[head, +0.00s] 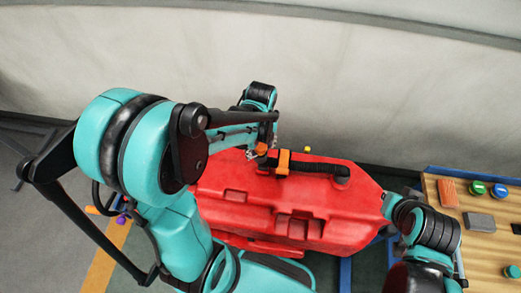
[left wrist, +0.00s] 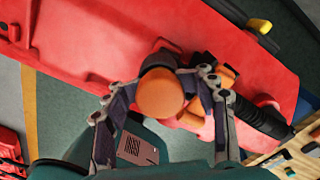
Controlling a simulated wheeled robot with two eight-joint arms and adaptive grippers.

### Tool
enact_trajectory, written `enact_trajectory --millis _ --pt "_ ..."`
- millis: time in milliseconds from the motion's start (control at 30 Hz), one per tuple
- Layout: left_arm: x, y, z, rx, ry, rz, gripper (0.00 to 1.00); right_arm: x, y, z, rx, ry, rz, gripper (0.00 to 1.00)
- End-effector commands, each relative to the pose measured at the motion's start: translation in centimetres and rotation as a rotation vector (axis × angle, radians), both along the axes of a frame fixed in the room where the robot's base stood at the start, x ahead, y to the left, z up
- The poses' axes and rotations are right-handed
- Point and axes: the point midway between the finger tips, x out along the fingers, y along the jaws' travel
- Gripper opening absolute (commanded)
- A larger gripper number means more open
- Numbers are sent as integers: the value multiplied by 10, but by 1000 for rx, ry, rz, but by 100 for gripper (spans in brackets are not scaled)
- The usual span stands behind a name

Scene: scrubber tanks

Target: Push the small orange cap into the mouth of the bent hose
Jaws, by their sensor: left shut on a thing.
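The small orange cap (left wrist: 160,94) is large in the left wrist view, between the fingers of my left gripper (left wrist: 158,90), which is shut on it. In the head view the cap (head: 262,148) shows as a small orange spot at the end of my left gripper (head: 266,150), over the red tank. The black bent hose (head: 318,168) lies along the tank top, with an orange clamp (head: 283,162) around it. It also shows in the left wrist view (left wrist: 262,120), running behind the right finger. Its mouth is hidden or unclear behind the cap and fingers. My right gripper is not in view.
The red tank (head: 290,208) fills the middle. A yellow knob (head: 307,149) stands near its back edge. A pale curved wall (head: 330,75) closes the back.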

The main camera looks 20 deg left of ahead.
Motion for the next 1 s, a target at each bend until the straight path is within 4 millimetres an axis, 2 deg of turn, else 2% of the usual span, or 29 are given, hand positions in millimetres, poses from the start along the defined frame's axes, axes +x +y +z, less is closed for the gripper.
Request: enact_trajectory --millis 1000 --pt "-2 -1 -6 -1 3 -1 13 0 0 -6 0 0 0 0"
